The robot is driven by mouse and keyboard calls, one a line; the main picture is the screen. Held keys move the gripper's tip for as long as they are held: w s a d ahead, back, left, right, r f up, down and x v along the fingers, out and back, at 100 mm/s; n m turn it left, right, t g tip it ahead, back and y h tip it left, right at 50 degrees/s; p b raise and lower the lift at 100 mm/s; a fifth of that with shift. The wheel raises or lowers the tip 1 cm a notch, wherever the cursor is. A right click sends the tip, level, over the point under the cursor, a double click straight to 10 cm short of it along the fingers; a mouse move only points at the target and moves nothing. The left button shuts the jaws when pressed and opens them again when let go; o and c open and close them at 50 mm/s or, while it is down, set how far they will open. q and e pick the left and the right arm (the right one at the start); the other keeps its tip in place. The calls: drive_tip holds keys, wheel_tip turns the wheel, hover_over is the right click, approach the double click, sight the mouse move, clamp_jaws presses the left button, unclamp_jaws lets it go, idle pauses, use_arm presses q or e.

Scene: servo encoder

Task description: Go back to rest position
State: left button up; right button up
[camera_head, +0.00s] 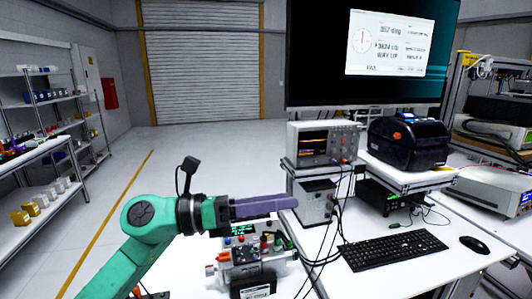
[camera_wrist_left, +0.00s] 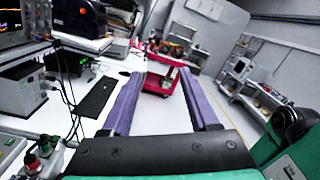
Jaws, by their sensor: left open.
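My left gripper (camera_head: 292,203) reaches in from the left on its green arm, with purple fingers pointing right. It hovers above the front of the white table, over a small test fixture (camera_head: 250,257) with coloured knobs and a green display. In the left wrist view the two purple fingers of the left gripper (camera_wrist_left: 160,76) stand wide apart with nothing between them. The fixture's knobs also show at the lower left there (camera_wrist_left: 38,152). My right gripper is in neither view.
An oscilloscope (camera_head: 325,143) sits on a shelf, with cables hanging beside the fixture. A monitor (camera_head: 370,90), label printer (camera_head: 408,143), keyboard (camera_head: 392,249) and mouse (camera_head: 474,244) are to the right. Open floor (camera_head: 180,160) lies behind; shelving (camera_head: 60,112) stands at left.

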use_arm(q)
drive_tip(key=w+a+f+n+t+y, duration=0.1)
drive_tip(key=w+a+n+t+y, duration=0.25)
drive_tip(key=n+t, duration=0.4)
drive_tip(key=w+a+f+n+t+y, duration=0.1)
drive_tip(key=w+a+n+t+y, duration=0.25)
drive_tip(key=n, duration=0.65)
drive_tip(key=w+a+f+n+t+y, duration=0.1)
drive_tip(key=a+n+t+y, duration=0.1)
drive_tip(key=a+n+t, duration=0.55)
drive_tip(key=s+a+f+n+g+y, duration=0.2)
drive_tip(key=a+f+n+g+y, duration=0.25)
drive_tip(key=f+n, duration=0.4)
drive_tip(key=s+a+f+n+g+y, duration=0.1)
drive_tip(key=a+f+n+g+y, duration=0.35)
drive_tip(key=f, duration=0.65)
drive_tip(key=s+a+f+n+g, duration=0.1)
drive_tip(key=s+f+n+g, duration=0.7)
drive_tip(key=s+f, duration=1.05)
drive_tip(key=s+f+m+g+b, duration=0.1)
drive_tip(key=s+f+g+b, duration=0.15)
drive_tip(key=f, duration=1.25)
drive_tip(key=s+f+g+b, duration=0.1)
drive_tip(key=s+f+b, duration=0.25)
drive_tip(key=f, duration=1.25)
drive_tip(key=s+a+f+b, duration=0.3)
drive_tip(key=s+f+b, duration=0.1)
drive_tip(key=s+f, duration=1.1)
drive_tip(key=shift+f+m+g, duration=0.3)
drive_tip(key=shift+f, duration=0.05)
